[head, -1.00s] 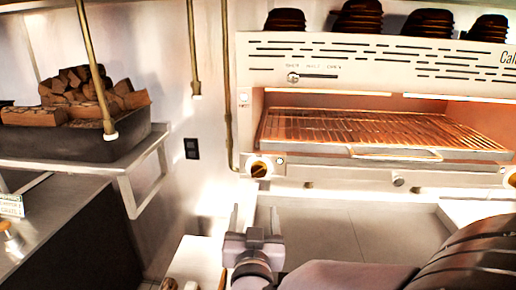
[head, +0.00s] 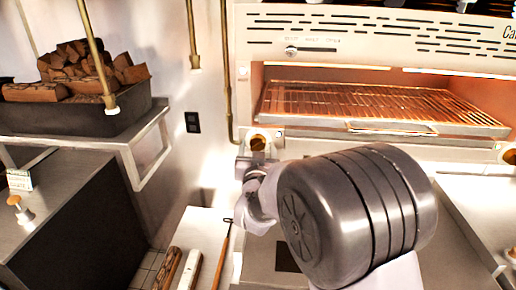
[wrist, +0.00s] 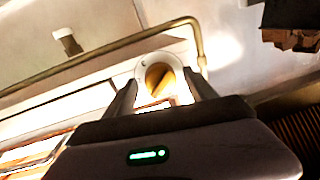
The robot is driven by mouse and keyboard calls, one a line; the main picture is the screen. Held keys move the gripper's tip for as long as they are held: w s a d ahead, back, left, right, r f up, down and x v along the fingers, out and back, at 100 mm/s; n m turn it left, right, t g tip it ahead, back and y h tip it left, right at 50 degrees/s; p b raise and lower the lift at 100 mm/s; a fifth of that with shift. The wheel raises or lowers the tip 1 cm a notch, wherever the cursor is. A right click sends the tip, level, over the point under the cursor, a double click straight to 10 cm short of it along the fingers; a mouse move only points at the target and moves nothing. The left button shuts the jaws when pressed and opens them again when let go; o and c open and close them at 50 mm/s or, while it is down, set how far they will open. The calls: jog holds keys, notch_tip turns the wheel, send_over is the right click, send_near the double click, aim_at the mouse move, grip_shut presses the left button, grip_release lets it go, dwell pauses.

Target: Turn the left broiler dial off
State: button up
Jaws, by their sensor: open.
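The left broiler dial (head: 258,143) is a round brass-coloured knob on a pale plate at the broiler's lower left corner. In the wrist view the dial (wrist: 159,79) sits between my two open fingers, with its grip bar slanted. My gripper (wrist: 160,95) is open and empty, its fingers either side of the dial; I cannot tell whether they touch it. In the head view my gripper (head: 250,165) is just below the dial, partly hidden by my own wrist. The broiler (head: 350,30) glows orange inside above its grill rack (head: 380,105).
A second dial (head: 508,154) is at the broiler's right edge. A brass pipe (head: 229,80) runs down close beside the left dial. A tray of firewood (head: 90,112) stands on a shelf at left. A counter with wooden-handled tools (head: 190,265) lies below.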

jog(key=c, duration=1.4)
jog(key=shift+n, duration=0.3)
jog(key=n+b, duration=0.1)
jog(key=n, duration=0.2)
jog(key=shift+n, duration=0.3)
jog(key=shift+r+n+g+h+p, duration=0.1)
jog(key=shift+n+g+h+p, duration=0.2)
jog(key=shift+n, duration=1.05)
jog(key=shift+r+n+g+p, duration=0.1)
jog(key=shift+n+p, duration=0.3)
jog(key=shift+n, duration=0.95)
jog(key=o, duration=1.4)
